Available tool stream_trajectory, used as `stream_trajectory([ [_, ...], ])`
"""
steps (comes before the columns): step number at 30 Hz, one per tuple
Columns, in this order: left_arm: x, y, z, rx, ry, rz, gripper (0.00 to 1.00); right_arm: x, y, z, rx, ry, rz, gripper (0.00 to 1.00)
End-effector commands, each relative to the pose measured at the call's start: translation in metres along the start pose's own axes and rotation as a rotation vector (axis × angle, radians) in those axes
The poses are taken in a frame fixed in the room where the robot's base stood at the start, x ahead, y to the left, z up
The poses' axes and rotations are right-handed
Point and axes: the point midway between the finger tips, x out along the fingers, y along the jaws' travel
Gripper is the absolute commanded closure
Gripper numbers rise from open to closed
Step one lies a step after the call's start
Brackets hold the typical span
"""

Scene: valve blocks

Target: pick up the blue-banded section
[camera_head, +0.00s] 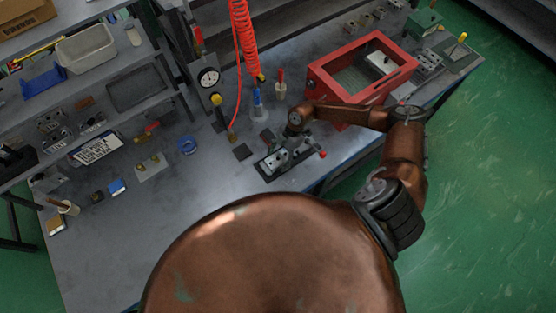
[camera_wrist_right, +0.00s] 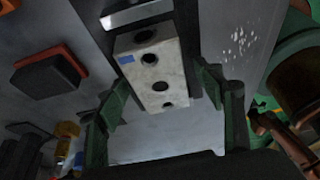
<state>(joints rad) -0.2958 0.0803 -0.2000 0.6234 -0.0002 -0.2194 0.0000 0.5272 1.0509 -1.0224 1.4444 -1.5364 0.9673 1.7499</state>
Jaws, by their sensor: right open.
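A pale metal valve section (camera_wrist_right: 155,65) with several round holes and a small blue mark at its upper left shows in the right wrist view. It sits by a dark fixture with a shiny bar at its far end. The fixture (camera_head: 278,163) also shows in the head view, partly hidden by my right gripper (camera_head: 293,147). In the wrist view the green fingers of my right gripper (camera_wrist_right: 165,88) stand apart, one on each side of the section's near part; contact cannot be told. My left gripper is not in view.
A red open-topped box (camera_head: 335,72) stands right of the fixture, close to my right arm. A coiled red hose (camera_head: 243,40) hangs behind. A blue ring (camera_head: 187,145) and dark pads (camera_head: 242,152) lie left. The bench's front left is mostly clear.

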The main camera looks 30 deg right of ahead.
Motion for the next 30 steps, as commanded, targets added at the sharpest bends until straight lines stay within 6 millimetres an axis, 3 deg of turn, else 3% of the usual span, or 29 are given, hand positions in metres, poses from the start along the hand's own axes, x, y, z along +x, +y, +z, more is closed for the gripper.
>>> stream_trajectory([
  [6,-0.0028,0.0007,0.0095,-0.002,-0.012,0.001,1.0,0.0026,-0.0004,0.0009,0.001,0.0,-0.001,0.38],
  [17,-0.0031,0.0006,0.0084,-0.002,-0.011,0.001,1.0,0.004,-0.0003,0.0017,0.001,0.0,-0.001,0.38],
  [30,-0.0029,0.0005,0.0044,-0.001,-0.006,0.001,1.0,0.0046,-0.0006,0.0019,0.0,0.0,-0.001,0.69],
])
